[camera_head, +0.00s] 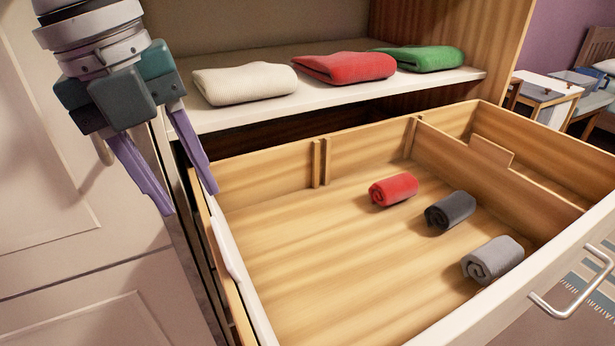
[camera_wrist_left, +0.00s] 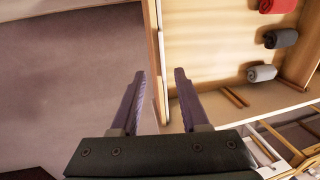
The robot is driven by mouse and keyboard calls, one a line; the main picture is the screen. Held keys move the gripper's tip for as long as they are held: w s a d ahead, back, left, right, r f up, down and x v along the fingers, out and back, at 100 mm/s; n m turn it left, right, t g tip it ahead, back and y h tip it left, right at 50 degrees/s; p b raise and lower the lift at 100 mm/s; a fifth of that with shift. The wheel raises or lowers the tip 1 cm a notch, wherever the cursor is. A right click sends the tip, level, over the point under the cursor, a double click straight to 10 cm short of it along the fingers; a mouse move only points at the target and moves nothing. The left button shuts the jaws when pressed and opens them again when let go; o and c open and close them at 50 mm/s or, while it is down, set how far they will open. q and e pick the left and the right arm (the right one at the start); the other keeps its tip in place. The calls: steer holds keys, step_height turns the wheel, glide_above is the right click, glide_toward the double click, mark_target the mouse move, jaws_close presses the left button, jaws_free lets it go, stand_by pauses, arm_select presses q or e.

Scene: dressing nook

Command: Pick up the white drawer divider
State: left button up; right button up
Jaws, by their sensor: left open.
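The white drawer divider (camera_head: 228,255) is a thin white panel standing on edge along the left wall of the open drawer, with a raised tab on its top edge. It also shows as a narrow pale strip in the left wrist view (camera_wrist_left: 162,88). My left gripper (camera_head: 190,200) is open and empty, fingers pointing down, near the drawer's back left corner in the head view. In the left wrist view its fingertips (camera_wrist_left: 160,73) appear on either side of the strip; I cannot tell how far above it they are. My right gripper is not in view.
The wooden drawer (camera_head: 330,245) holds red (camera_head: 393,189), dark grey (camera_head: 450,209) and light grey (camera_head: 492,260) rolls. A wooden divider (camera_head: 491,152) stands at the right. A shelf (camera_head: 225,118) with folded clothes is behind. A white cabinet front (camera_head: 70,180) is at the left.

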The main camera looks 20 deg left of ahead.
mark_target(221, 241)
arm_select(q)
steer(key=f, duration=0.2)
steer(key=d+f, duration=0.1)
steer(key=f, duration=0.2)
steer(key=w+f, duration=0.1)
steer(key=f, duration=0.1)
steer(key=shift+w+d+f+b, duration=0.1)
steer(key=shift+d+f+b, duration=0.2)
steer(key=shift+b, duration=0.1)
jaws_close()
steer(key=shift+r, duration=0.1)
stand_by(0.9)
